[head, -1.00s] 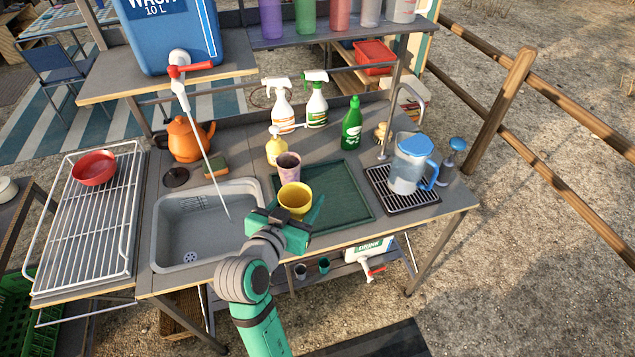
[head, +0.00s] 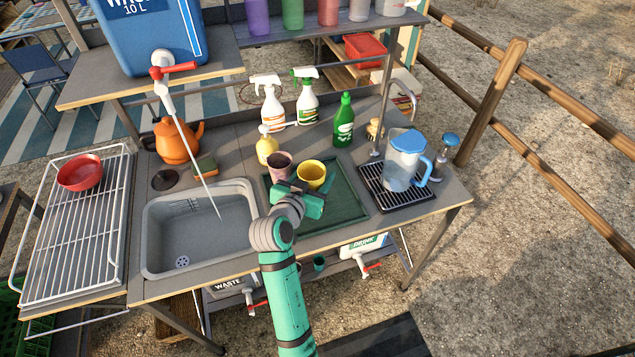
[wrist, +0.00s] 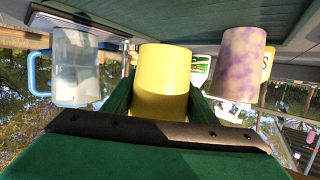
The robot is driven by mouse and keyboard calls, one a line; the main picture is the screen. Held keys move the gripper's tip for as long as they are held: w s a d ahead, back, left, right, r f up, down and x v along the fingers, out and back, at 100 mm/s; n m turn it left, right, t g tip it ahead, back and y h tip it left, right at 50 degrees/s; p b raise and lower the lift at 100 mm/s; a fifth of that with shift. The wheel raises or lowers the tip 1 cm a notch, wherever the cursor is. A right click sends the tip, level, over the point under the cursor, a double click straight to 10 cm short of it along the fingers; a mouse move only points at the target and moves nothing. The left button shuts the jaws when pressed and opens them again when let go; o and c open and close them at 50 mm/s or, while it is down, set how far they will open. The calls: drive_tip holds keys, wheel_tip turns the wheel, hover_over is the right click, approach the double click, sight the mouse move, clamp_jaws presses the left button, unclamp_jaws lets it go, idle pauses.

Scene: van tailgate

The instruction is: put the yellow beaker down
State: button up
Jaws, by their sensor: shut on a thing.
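The yellow beaker (head: 311,176) is held in my gripper (head: 309,192), above or on the dark green tray (head: 345,207) on the counter; the head view does not show clearly whether its base touches. In the wrist view the yellow beaker (wrist: 162,82) sits between the two green fingers, with the picture upside down. My gripper is shut on it. A purple-mottled beaker (head: 279,167) stands close by on the left, at the tray's left side. It also shows in the wrist view (wrist: 238,65), apart from the yellow one.
The sink (head: 200,228) lies left of the tray. A blue-lidded pitcher (head: 404,162) stands on a drip grate (head: 392,196) to the right. A green bottle (head: 344,120) and spray bottles (head: 307,98) stand behind. The tray's right part is bare.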

drive_tip(key=shift+w+d+f, duration=0.25)
drive_tip(key=shift+w+f, duration=0.3)
drive_tip(key=shift+f, duration=0.2)
drive_tip(key=shift+w+f, duration=0.1)
drive_tip(key=shift+f, duration=1.45)
drive_tip(key=shift+f, duration=0.1)
drive_tip(key=o, duration=1.1)
drive_tip(key=shift+c, duration=0.2)
drive_tip(key=shift+w, duration=0.1)
drive_tip(key=shift+a, duration=0.2)
drive_tip(key=v, duration=1.2)
drive_tip(key=shift+d, duration=0.25)
